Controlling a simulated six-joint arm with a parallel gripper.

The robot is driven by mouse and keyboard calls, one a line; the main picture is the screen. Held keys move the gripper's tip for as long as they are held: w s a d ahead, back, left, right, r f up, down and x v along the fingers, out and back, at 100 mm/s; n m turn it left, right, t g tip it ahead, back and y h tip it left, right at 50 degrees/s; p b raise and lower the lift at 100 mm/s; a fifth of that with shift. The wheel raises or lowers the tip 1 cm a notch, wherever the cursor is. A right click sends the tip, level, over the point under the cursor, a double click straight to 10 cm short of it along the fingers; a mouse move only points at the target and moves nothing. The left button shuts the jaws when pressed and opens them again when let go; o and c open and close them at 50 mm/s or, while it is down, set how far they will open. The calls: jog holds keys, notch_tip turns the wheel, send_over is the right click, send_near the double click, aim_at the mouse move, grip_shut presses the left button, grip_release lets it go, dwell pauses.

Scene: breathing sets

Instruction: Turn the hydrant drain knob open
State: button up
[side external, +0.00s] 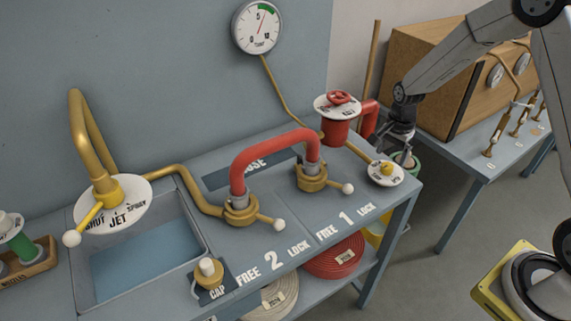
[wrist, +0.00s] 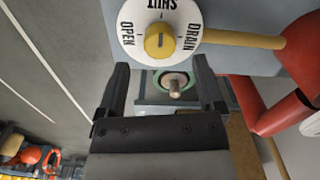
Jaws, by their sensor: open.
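The hydrant drain knob (wrist: 157,44) is a yellow round knob at the centre of a white dial (wrist: 128,40) lettered SHUT, OPEN and DRAIN. A short dark line on the knob seems to point towards SHUT. In the side view the knob (side external: 386,168) and dial (side external: 374,178) sit at the right end of the blue bench. My gripper (side external: 402,154) is just behind and right of the dial there. In the wrist view my gripper (wrist: 161,72) is open and empty. Its fingertips lie to either side below the knob, apart from it.
A red hydrant (side external: 335,131) with a red handwheel (side external: 340,97) and a brass pipe (side external: 357,152) stand close left of the dial. Red hose (side external: 273,142) couplings and lever valves occupy the bench. A second table with a wooden cabinet (side external: 422,75) stands behind right.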

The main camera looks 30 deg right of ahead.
aim_at(388, 165)
jog(key=shift+f, duration=2)
grip_shut()
